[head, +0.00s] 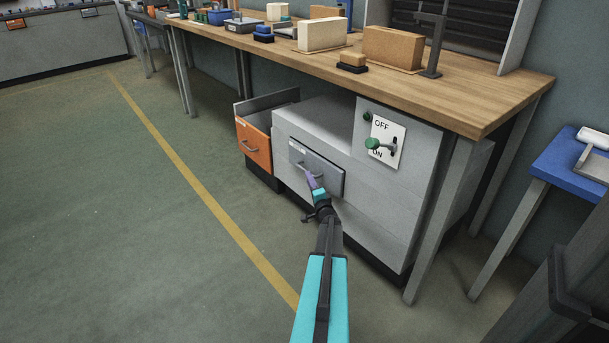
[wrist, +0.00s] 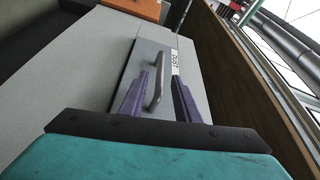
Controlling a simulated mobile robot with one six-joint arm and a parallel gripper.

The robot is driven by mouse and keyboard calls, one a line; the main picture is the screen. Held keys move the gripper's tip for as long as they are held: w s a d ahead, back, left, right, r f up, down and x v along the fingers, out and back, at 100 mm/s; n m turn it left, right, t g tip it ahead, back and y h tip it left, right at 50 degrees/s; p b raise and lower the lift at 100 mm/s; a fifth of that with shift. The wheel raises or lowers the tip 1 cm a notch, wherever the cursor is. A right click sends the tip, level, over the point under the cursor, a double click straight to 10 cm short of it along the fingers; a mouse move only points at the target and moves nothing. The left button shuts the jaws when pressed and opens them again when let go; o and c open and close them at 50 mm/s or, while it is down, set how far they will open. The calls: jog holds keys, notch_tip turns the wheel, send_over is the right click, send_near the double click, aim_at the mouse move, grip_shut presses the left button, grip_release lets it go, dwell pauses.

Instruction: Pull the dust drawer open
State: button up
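The dust drawer (head: 328,176) is a dark grey front with a pale label and a bar handle, set in the light grey cabinet (head: 375,205) under the bench. It looks shut, with its front close to the cabinet face. My gripper (head: 311,180) reaches up to the drawer's handle. In the wrist view the drawer (wrist: 190,95) fills the middle. The grey handle (wrist: 157,88) lies between the two purple fingers of my gripper (wrist: 161,80). The fingers are apart, and I see no clear contact with the handle.
An orange drawer (head: 256,147) stands out at the left of the cabinet. An OFF/ON panel (head: 386,142) with a green lever is at upper right. The wooden bench (head: 470,98) overhangs, its leg (head: 437,225) at right. The floor (head: 90,230) at left is clear.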

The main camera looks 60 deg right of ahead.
jog(key=shift+b+x, duration=0.8)
jog(key=shift+x, duration=2.55)
